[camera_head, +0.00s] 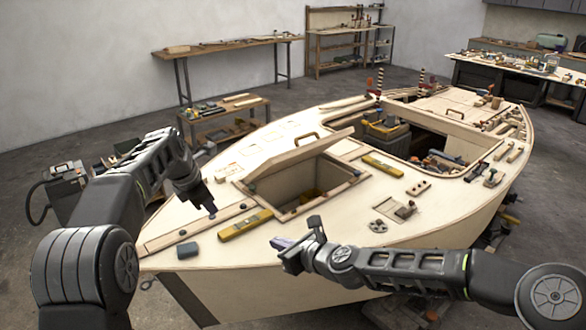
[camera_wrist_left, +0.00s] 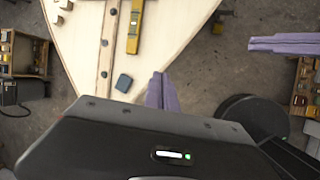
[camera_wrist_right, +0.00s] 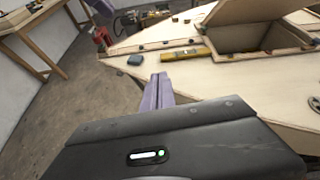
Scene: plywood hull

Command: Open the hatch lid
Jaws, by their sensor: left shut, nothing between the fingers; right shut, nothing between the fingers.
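The hatch lid (camera_head: 297,154) is a pale plywood panel on the boat's deck, tilted part-way up over the hatch opening (camera_head: 310,187), with a handle (camera_head: 307,137) on its upper side. Its raised panel also shows in the right wrist view (camera_wrist_right: 245,11). My left gripper (camera_head: 212,211) is shut and empty above the deck, left of the opening. My right gripper (camera_head: 277,243) is shut and empty near the hull's front edge, below the opening. Neither gripper touches the lid. The purple fingers show in the left wrist view (camera_wrist_left: 160,90) and right wrist view (camera_wrist_right: 157,92).
A yellow level (camera_head: 245,223) and a dark blue block (camera_head: 187,250) lie on the deck near my grippers. Another yellow level (camera_head: 382,166) lies right of the opening. A larger cockpit opening (camera_head: 425,140) holds toolboxes. Workbenches stand along the walls.

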